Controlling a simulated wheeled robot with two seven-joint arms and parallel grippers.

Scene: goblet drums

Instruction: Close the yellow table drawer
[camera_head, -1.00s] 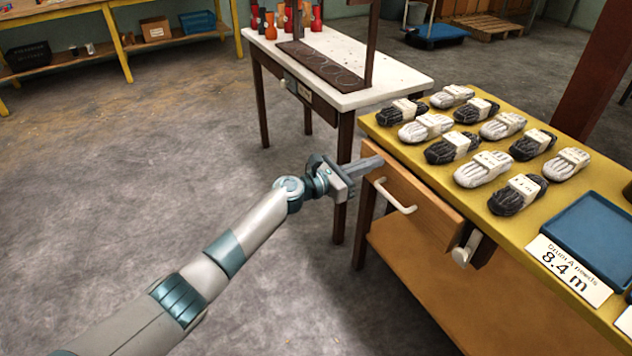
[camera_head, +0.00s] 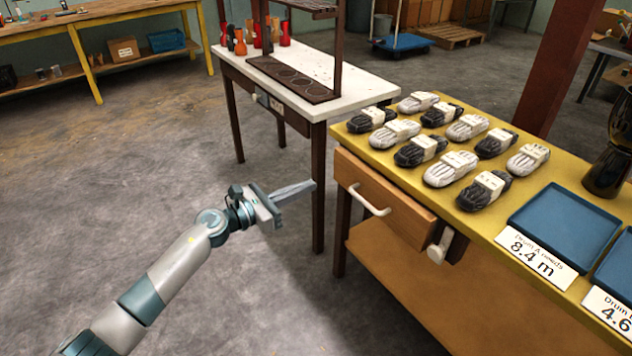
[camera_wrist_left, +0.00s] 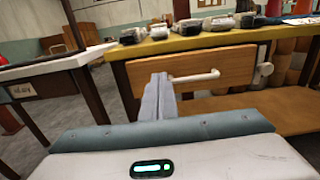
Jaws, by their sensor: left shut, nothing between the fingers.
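The yellow table (camera_head: 480,235) stands at the right, with a wooden drawer (camera_head: 395,210) under its near-left edge. The drawer has a pale bar handle (camera_head: 370,199). My right gripper is not in view.
Several black and white bundles (camera_head: 451,168) and a blue tray (camera_head: 565,226) lie on the yellow table. A pale knob (camera_head: 440,246) is beside the drawer's right end. A white table (camera_head: 352,88) with several drums stands behind. The floor at left is clear.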

